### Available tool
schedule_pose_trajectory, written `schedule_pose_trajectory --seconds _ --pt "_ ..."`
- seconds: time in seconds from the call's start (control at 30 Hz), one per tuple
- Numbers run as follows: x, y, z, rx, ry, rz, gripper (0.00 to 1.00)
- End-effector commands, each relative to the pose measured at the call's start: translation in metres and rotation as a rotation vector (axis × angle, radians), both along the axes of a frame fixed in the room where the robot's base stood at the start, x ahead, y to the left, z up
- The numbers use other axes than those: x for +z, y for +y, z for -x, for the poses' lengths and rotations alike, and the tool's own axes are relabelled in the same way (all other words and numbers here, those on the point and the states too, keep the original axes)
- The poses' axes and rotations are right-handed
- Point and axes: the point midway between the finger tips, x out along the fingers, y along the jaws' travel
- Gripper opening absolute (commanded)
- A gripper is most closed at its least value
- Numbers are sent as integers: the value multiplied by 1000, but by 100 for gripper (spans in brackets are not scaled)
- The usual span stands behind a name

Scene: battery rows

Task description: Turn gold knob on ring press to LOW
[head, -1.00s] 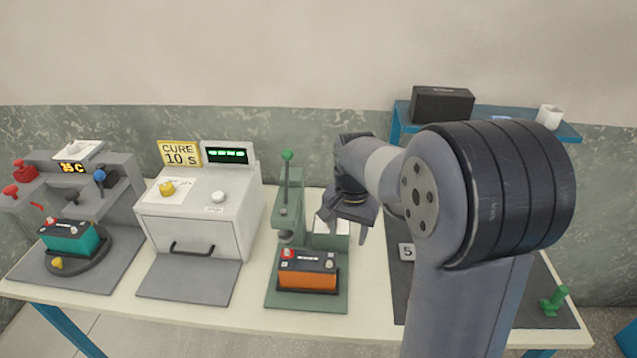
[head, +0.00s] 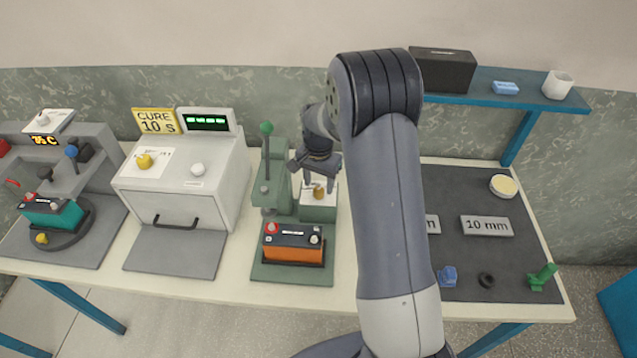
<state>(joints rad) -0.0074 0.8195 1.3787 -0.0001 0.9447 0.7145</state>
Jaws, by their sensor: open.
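The ring press (head: 274,205) is a green stand with an upright lever topped by a green ball. An orange battery (head: 293,254) with a dark top sits on its base. The gold knob (head: 319,191) is on a white plate on top of the press's green box (head: 318,213), right of the lever. My gripper (head: 318,180) is open and points down right over the gold knob, with its fingers close to it. I cannot tell whether they touch it. The knob's scale and its LOW mark are too small or hidden to read.
A white curing oven (head: 181,206) with its own yellow knob (head: 144,160) stands left. A grey station with a teal battery (head: 51,214) is at far left. A dark mat (head: 505,258) at right holds a 10 mm block (head: 486,226) and small parts. A blue shelf (head: 530,95) is behind.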

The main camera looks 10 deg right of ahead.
Motion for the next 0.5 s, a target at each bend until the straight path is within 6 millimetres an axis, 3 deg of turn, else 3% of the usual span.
schedule_pose_trajectory --seconds 0.2,0.5 --pt "-18 0 0 0 0 0 50" --pt "-21 0 0 0 -1 0 50"
